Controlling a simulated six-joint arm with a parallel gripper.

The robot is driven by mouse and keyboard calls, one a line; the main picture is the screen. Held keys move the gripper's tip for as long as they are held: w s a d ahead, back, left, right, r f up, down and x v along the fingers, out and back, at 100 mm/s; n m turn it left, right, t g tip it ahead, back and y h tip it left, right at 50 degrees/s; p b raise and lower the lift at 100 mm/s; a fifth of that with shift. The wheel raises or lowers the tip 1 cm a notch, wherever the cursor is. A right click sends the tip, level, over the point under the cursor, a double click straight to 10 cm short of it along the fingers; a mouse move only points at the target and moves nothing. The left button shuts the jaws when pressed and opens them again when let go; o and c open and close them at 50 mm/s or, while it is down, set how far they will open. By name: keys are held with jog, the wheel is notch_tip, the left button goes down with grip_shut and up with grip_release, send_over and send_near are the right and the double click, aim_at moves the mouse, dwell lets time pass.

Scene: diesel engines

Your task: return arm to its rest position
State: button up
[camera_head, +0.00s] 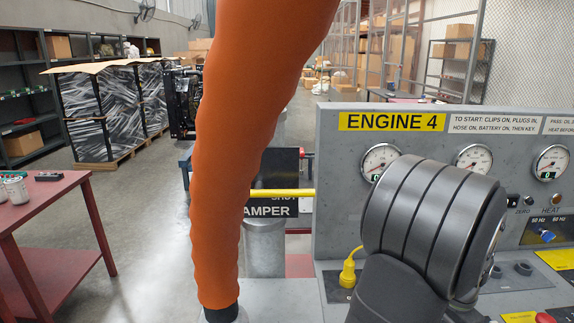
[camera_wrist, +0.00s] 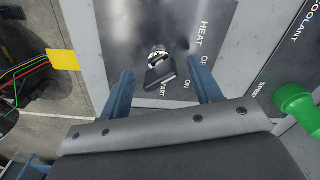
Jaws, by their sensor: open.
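My gripper (camera_wrist: 164,84) shows in the wrist view as two blue fingers, spread wide apart with nothing held between them. A key switch (camera_wrist: 158,70) with a dark key sits on a grey plate between and beyond the fingertips. The plate carries the words HEAT, OFF, ON and START around the switch. The fingers look clear of the key, but I cannot tell the exact gap. In the head view my orange-sleeved arm and dark wrist links stand in front of the engine panel (camera_head: 333,180), and the fingers are hidden there.
Gauges (camera_head: 551,163) line the panel. A yellow plug (camera_head: 348,272) sits low beside my dark link, and a yellow bar (camera_head: 280,193) runs behind my sleeve. A green part (camera_wrist: 299,101) is close at right in the wrist view. A red table (camera_head: 58,262) stands left; the floor between is open.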

jog(key=m, duration=0.4)
notch_tip(320, 180, up, 8)
jog(key=shift+r, duration=0.2)
dwell(0.7)
jog(key=s+a+r+n+t+h, duration=0.1)
jog(key=s+a+r+n, duration=0.15)
jog(key=a, duration=0.65)
jog(key=s+a+r+n+t+h, duration=0.1)
jog(key=s+a+r+n, duration=0.2)
jog(key=a, duration=0.5)
jog(key=s+a+f+n+t, duration=0.3)
jog(key=s+a+f+n, duration=0.4)
jog(key=s+a, duration=0.3)
jog(key=a, duration=0.2)
jog(key=shift+a+n, duration=0.3)
jog(key=shift+n, duration=0.05)
